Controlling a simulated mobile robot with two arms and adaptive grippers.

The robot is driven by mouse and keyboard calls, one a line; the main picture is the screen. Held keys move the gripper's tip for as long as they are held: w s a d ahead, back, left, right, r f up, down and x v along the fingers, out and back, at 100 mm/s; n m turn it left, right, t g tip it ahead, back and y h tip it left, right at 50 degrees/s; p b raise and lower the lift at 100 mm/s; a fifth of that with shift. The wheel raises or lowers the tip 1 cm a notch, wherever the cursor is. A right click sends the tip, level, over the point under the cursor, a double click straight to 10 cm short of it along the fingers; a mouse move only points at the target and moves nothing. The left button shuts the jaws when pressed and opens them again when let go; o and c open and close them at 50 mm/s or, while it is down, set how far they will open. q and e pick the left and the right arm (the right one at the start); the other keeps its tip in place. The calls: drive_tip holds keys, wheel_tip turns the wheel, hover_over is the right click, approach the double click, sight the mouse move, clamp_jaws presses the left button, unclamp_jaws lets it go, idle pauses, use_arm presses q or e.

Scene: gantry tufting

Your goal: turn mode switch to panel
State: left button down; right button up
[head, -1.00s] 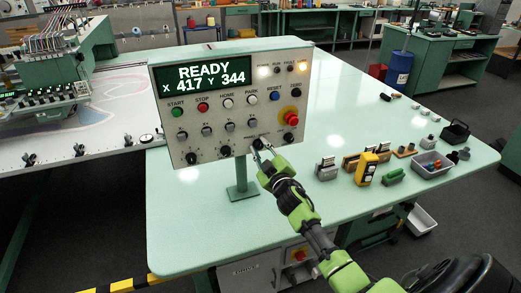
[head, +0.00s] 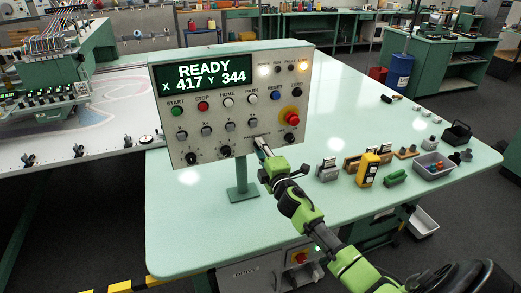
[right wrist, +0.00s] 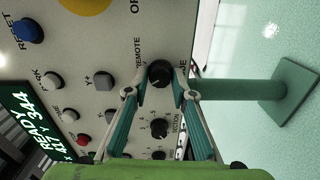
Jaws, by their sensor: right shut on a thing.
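The control panel (head: 217,138) stands on a green post, its screen reading READY, X 417 Y 344. The mode switch (right wrist: 159,73) is a round black knob in the right wrist view, beside the word REMOTE and a second word that is partly covered. My right gripper (head: 263,148) reaches the panel's lower right. In the right wrist view its two fingers (right wrist: 160,92) are shut on the knob from both sides. In the head view the fingers mostly hide the knob. Its pointer direction is hard to tell. My left gripper is not in view.
Just above the knob is the red stop button (head: 291,118) on a yellow base. Other black knobs (head: 225,151) sit to its left. The green table (head: 210,225) carries a yellow-and-black device (head: 367,169) and a grey bin (head: 432,165) at right. A tufting machine (head: 50,85) stands at left.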

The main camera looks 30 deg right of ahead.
drive_tip(key=shift+n, duration=0.5)
drive_tip(key=o, duration=1.1)
drive_tip(key=v, duration=1.2)
drive_tip(key=shift+f, duration=0.1)
